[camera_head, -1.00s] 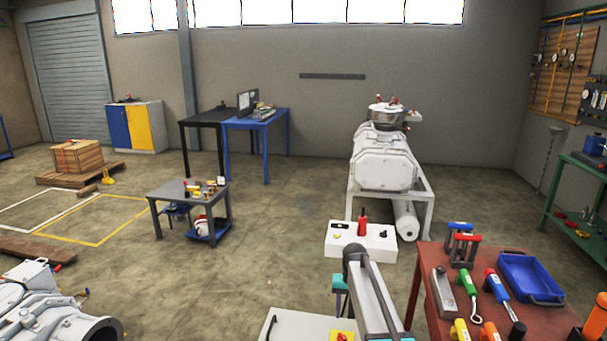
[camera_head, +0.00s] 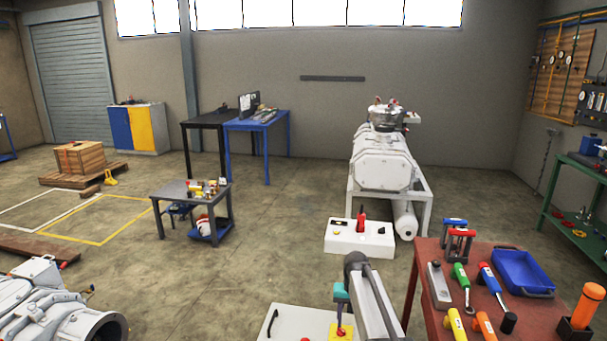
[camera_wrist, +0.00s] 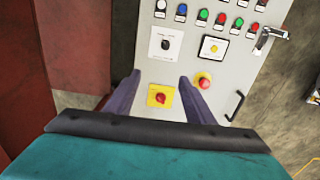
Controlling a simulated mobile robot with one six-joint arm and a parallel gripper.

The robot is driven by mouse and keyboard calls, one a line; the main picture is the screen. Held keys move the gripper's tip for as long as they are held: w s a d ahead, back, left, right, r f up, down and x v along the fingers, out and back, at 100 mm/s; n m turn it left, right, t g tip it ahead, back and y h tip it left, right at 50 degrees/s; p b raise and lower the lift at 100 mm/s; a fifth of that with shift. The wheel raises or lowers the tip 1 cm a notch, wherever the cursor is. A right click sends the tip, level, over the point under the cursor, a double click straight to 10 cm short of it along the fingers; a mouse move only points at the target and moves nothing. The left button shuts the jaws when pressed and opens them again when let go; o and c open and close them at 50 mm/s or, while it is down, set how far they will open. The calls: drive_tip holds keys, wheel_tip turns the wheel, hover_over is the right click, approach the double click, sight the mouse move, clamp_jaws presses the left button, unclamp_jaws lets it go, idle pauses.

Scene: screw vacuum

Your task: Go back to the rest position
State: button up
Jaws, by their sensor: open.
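My gripper (camera_wrist: 158,98) is open and empty in the wrist view, its two dark purple fingers spread apart. Beyond the fingers is a grey control panel (camera_wrist: 220,50) with coloured buttons, a black knob, a red emergency button (camera_wrist: 204,80) and a red knob on a yellow plate (camera_wrist: 160,96). In the head view my arm reaches down at the bottom centre, and the gripper's fingers are hard to make out there. Part of the white panel shows beside my arm in the head view (camera_head: 290,322).
A white vacuum machine (camera_head: 383,160) on a frame is behind. A grey cart (camera_head: 190,192) stands left.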

drive_tip(key=s+f+n, duration=0.1)
drive_tip(key=s+f, duration=0.3)
drive_tip(key=s, duration=0.8)
drive_tip(key=s+f+n, duration=0.1)
drive_tip(key=s+f, duration=0.3)
drive_tip(key=s, duration=0.8)
drive_tip(key=s+f+g+b, duration=0.5)
drive_tip(key=s+f+b, duration=0.2)
drive_tip(key=s+f, duration=1.8)
drive_tip(key=shift+s+d+f, duration=0.2)
drive_tip(key=shift+s+d, duration=0.2)
drive_tip(key=shift+d, duration=0.05)
